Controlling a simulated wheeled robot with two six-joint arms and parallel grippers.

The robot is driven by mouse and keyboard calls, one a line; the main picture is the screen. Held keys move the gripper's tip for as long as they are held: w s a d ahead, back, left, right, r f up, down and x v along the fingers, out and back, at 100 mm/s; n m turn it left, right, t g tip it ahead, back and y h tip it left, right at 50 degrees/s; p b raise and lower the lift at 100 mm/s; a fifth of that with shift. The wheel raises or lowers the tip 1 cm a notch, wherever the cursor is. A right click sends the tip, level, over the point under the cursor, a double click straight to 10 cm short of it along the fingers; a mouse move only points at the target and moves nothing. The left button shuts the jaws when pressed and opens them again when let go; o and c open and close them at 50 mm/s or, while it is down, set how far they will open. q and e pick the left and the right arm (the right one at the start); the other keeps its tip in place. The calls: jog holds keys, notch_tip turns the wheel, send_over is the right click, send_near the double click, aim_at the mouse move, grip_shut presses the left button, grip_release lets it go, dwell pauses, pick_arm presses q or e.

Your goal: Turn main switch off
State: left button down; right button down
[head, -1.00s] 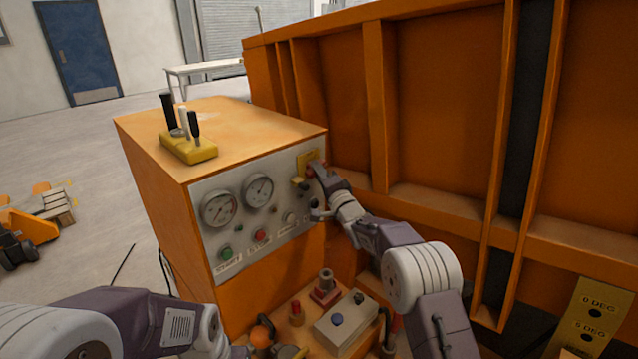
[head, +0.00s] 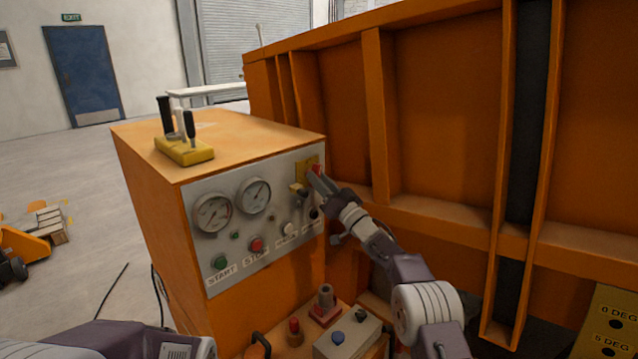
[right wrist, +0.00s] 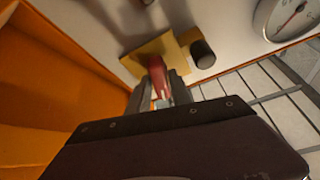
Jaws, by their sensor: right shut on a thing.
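The main switch is a red handle (head: 317,170) on a yellow plate (head: 301,174), at the upper right of the grey control panel (head: 235,262). In the right wrist view the red handle (right wrist: 158,75) stands out from the yellow plate (right wrist: 172,47). My right gripper (head: 320,176) is at the handle. In the right wrist view the fingers of my right gripper (right wrist: 160,92) are shut on the handle, one on each side. The handle's lower end is partly hidden between them. My left arm shows at the lower left; its gripper is out of the picture.
Two gauges (head: 212,212), a green start button (head: 219,263) and a red stop button (head: 255,245) are on the panel. A black knob (right wrist: 202,54) is close beside the yellow plate. The orange sandbed wall (head: 440,130) rises just right of the cabinet.

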jog(key=shift+d+f+n+g+y, duration=0.1)
jog(key=shift+n+g+y, duration=0.3)
jog(key=shift+n, duration=0.75)
jog(key=shift+n+g+y, duration=0.3)
jog(key=shift+n+y, duration=0.2)
jog(key=shift+n, duration=0.95)
jog(key=c, duration=1.3)
grip_release()
jog(key=shift+b, duration=0.3)
jog(key=b+v, duration=0.9)
jog(key=b, duration=0.9)
jog(key=shift+w+b, duration=0.1)
jog(key=shift+b, duration=0.25)
